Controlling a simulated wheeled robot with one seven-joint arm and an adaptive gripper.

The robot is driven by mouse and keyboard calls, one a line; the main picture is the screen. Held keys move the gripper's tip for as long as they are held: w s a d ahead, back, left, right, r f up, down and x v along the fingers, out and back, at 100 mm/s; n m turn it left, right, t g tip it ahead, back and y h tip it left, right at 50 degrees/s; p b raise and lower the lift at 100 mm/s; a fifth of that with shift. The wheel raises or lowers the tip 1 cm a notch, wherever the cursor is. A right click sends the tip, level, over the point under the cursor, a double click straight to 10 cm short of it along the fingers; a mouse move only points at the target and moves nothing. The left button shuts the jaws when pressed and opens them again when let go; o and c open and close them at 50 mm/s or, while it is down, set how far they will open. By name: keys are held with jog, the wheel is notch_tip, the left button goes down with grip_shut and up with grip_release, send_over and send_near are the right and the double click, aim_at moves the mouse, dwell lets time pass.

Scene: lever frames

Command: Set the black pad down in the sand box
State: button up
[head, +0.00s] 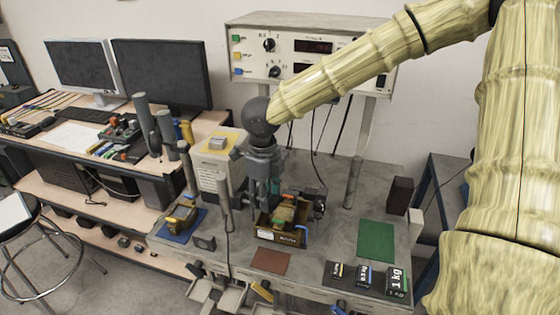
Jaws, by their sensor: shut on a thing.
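My gripper (262,205) points down over the table, just behind and left of a small brown open box (281,238) with a label on its front, which I take for the sand box. The box holds some green and orange things; I cannot make out sand. My gripper is shut on a dark thing, which I take for the black pad. It is small and blends with the grey fingers, so its outline and tilt are unclear. I cannot tell whether it touches the box.
Grey posts (353,183) stand around the work area. A blue mat (180,226) bears a yellowish device. A red-brown mat (270,261), a green mat (376,241) and black weights (397,281) lie along the front and right. A dark block (400,195) stands at the right.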

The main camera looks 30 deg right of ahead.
jog(key=w+d+r+n+p, duration=0.1)
jog(key=w+d+n+p, duration=0.1)
jog(key=d+p, duration=0.4)
jog(key=shift+w+n+p, duration=0.25)
jog(key=shift+n+p, duration=0.15)
jog(key=shift+p, duration=0.05)
jog(key=shift+f, duration=0.2)
jog(key=b, duration=0.8)
send_over(280, 212)
jog(key=shift+f, duration=4.6)
